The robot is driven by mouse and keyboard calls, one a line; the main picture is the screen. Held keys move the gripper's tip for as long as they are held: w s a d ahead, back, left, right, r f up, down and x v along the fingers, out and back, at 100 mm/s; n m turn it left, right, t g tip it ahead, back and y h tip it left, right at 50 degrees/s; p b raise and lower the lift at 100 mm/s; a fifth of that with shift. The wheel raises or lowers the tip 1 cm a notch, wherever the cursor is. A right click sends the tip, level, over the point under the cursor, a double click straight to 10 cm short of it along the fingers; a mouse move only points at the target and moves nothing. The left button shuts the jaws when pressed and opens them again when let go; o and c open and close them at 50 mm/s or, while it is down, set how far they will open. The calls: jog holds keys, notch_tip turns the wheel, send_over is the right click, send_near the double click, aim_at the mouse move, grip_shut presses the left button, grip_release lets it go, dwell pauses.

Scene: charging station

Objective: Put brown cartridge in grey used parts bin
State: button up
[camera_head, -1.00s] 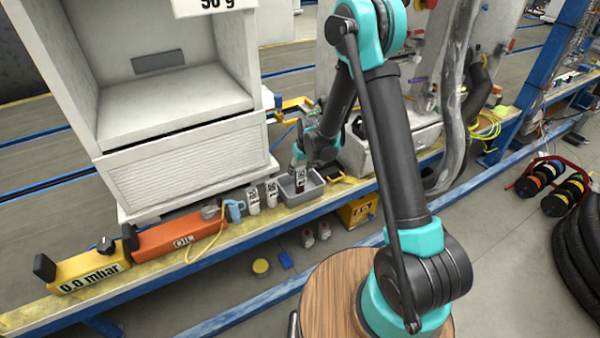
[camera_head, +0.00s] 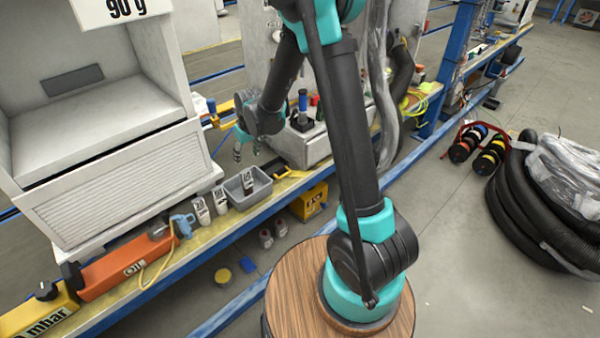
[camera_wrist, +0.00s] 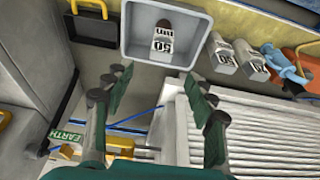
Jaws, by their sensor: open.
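The grey bin (camera_head: 262,196) stands on the yellow bench edge, and it also shows at the top of the wrist view (camera_wrist: 130,40). The brown cartridge (camera_head: 248,182) is inside it; in the wrist view it shows a brown end and a white label (camera_wrist: 162,42). My gripper (camera_head: 247,151) is open and empty, above and behind the bin. In the wrist view its fingers (camera_wrist: 158,90) are spread apart, with no contact with the bin or cartridge.
Two white-labelled cartridges (camera_head: 201,211) (camera_head: 220,200) stand left of the bin. Further left are a blue clip (camera_head: 182,224), an orange device (camera_head: 125,265) and a yellow gauge (camera_head: 38,312). A large white cabinet (camera_head: 115,185) rises behind them. A yellow box (camera_head: 310,202) is below the bench.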

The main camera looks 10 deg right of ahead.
jog(key=s+d+r+m, duration=0.2)
jog(key=s+d+r, duration=0.2)
jog(key=s+d, duration=0.3)
jog(key=s+d+r+m, duration=0.1)
jog(key=s+d+r, duration=0.25)
jog(key=d, duration=0.45)
jog(key=s+d+m+h, duration=0.1)
jog(key=s+d+m, duration=0.1)
jog(key=s+d, duration=0.2)
jog(key=s+d+f+m+t, duration=0.1)
jog(key=s+d, duration=0.4)
jog(key=s, duration=0.6)
jog(key=shift+d+f+m+t+h, duration=0.2)
jog(key=shift+f+m+t+h, duration=0.1)
jog(key=shift+m+h, duration=0.1)
